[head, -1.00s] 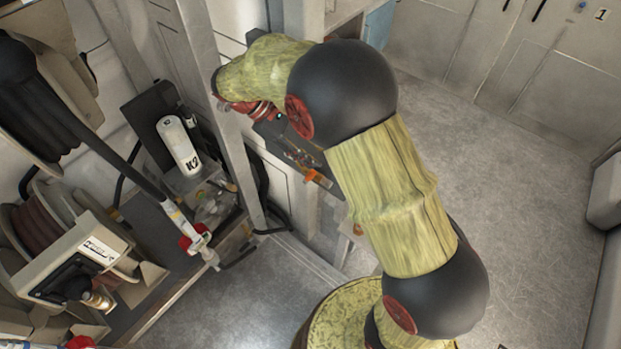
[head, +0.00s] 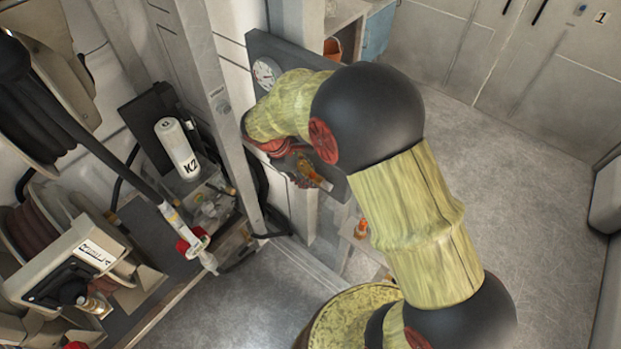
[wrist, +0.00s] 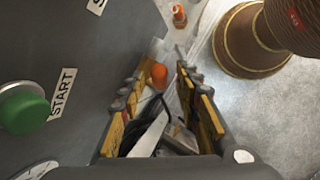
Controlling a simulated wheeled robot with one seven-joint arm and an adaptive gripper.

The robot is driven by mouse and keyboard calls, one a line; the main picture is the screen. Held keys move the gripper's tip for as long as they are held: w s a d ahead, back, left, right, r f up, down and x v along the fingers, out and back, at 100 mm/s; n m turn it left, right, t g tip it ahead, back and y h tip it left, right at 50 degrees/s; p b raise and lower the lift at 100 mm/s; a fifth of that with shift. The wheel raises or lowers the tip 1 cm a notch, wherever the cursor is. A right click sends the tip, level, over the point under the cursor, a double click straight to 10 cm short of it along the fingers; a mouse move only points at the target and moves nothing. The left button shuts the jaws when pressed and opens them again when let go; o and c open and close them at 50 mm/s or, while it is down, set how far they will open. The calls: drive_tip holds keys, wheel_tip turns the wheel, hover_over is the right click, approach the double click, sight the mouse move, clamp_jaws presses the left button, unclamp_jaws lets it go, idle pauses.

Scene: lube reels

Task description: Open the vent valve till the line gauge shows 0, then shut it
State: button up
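My gripper (wrist: 160,105) is open in the wrist view, its two yellow-padded fingers apart. A rounded orange knob (wrist: 158,75) shows between and beyond the fingertips; I cannot tell whether it belongs to the vent valve or whether the fingers touch it. In the head view an orange part (head: 315,175) shows low on the dark panel (head: 338,184), close to my gripper, which is mostly hidden by my wrist. A round white-faced gauge (head: 266,73) is on the panel's upper left; its needle is too small to read.
A green button (wrist: 24,108) with a START label (wrist: 62,94) is left of my gripper. Hose reels (head: 35,235) and a white K2 bottle (head: 178,150) stand left. Floor at right is clear.

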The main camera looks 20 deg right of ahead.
drive_tip(key=shift+x, duration=1.1)
drive_tip(key=shift+c, duration=1.2)
clamp_jaws()
